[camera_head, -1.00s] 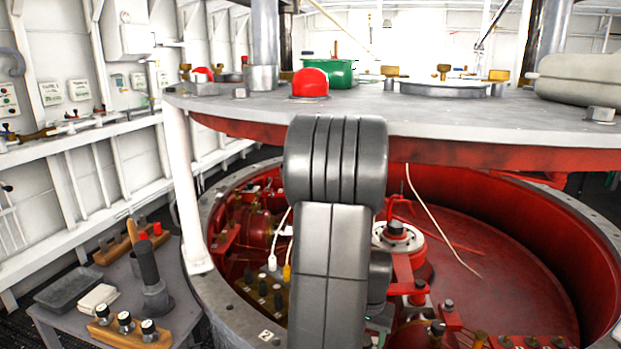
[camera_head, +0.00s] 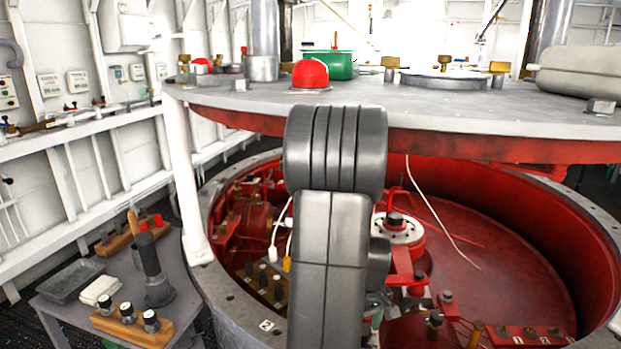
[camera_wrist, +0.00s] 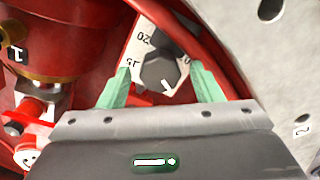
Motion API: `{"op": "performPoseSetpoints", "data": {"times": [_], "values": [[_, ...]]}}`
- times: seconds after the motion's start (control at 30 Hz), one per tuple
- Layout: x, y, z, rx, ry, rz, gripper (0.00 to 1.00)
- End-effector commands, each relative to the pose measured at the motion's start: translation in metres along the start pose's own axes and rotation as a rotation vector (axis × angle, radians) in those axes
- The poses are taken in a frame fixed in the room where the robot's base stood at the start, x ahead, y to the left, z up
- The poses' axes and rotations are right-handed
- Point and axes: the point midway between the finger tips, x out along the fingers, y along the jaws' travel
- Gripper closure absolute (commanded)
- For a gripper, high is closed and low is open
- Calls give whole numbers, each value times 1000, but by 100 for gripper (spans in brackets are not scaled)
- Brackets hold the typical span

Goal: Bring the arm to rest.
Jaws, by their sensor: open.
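My gripper (camera_wrist: 155,88) shows in the wrist view with its two green fingers spread apart. A dark knob (camera_wrist: 160,72) on a white dial plate (camera_wrist: 142,38) with numbers lies between and beyond the fingertips. I cannot tell whether the fingers touch it. In the head view my grey arm stands upright in the middle, in front of the red well, and my gripper is hidden there.
A round grey deck plate (camera_head: 440,110) with a red dome (camera_head: 310,74) and a green box (camera_head: 342,65) lies above the red well (camera_head: 500,270). A grey side table (camera_head: 187,305) with wooden blocks stands at the left. White pipes line the wall.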

Motion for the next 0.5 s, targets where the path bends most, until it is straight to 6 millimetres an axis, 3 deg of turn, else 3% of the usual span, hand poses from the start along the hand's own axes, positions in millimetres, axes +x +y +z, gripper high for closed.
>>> {"op": "performPoseSetpoints", "data": {"times": [0.23, 0.5], "values": [[0, 0, 0, -201, -5, 0, 41], [-45, 0, -1, -208, -3, 2, 41]]}}
